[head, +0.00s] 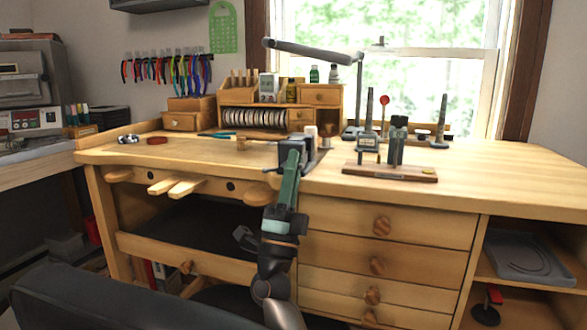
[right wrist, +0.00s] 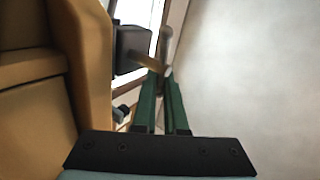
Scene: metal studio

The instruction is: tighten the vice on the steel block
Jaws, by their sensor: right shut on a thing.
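The vice (head: 291,145) is a dark grey body at the front edge of the wooden bench, partly covered by my right gripper in the head view. In the right wrist view the vice (right wrist: 131,48) is a dark block at upper left, with a brass-coloured screw and a pale handle bar (right wrist: 166,36) at its end. My right gripper (head: 291,156) reaches up to the vice from below. Its green fingers (right wrist: 161,76) close together at the handle end and are shut on the handle. I cannot make out the steel block. My left gripper is not in view.
A wooden stand (head: 390,172) with dark upright tools is right of the vice. A small wooden cup (head: 241,144) and pliers (head: 217,135) lie to the left. The bench front has drawers (head: 390,222) below. The right end of the bench top is clear.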

